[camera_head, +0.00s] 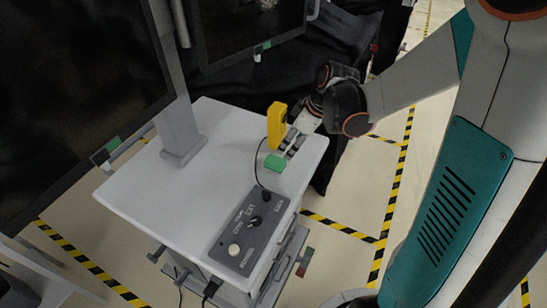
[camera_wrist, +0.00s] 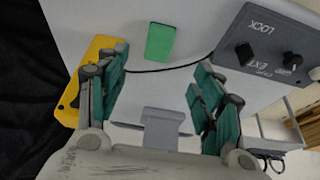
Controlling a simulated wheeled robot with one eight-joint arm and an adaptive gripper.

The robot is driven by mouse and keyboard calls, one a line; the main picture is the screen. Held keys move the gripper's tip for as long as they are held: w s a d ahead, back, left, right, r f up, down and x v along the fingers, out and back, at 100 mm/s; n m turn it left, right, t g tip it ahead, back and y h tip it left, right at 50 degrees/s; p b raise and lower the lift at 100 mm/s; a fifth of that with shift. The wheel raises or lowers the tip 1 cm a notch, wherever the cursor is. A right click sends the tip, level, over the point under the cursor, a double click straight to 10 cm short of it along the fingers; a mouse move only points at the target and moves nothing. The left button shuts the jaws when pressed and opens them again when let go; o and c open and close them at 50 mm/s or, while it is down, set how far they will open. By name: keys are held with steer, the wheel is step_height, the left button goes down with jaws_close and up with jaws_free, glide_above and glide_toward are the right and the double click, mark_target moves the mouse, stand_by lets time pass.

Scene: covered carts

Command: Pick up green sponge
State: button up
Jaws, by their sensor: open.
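The green sponge (camera_head: 274,162) is a small green block on the white cart top, near its right edge in the head view. It lies flat and apart from my gripper in the wrist view (camera_wrist: 160,42). My gripper (camera_head: 291,145) is just beyond the sponge in the head view. In the wrist view my gripper (camera_wrist: 158,82) has its two fingers spread wide and empty, and the sponge lies ahead of the gap between the fingertips.
A yellow object (camera_head: 277,126) stands close beside my gripper and shows by the left finger in the wrist view (camera_wrist: 98,48). A grey control box (camera_head: 250,232) with knobs sits at the cart's front, its black cable running by the sponge. A monitor post (camera_head: 180,130) rises at left.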

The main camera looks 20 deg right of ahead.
steer(key=b, duration=0.1)
glide_above(275, 160)
steer(key=s+d, duration=0.2)
step_height(275, 160, down, 5)
steer(key=shift+s+d+f, duration=0.1)
steer(key=shift+d+f, duration=0.05)
steer(key=shift+w+b+x, duration=0.2)
steer(key=shift+b+x, duration=0.55)
steer(key=shift+x, duration=1.9)
steer(key=shift+c, duration=0.6)
steer(key=c, duration=0.8)
steer(key=shift+r, duration=0.3)
step_height(275, 160, up, 20)
steer(key=p, duration=0.4)
steer(key=shift+f+p, duration=0.1)
steer(key=shift+p, duration=0.25)
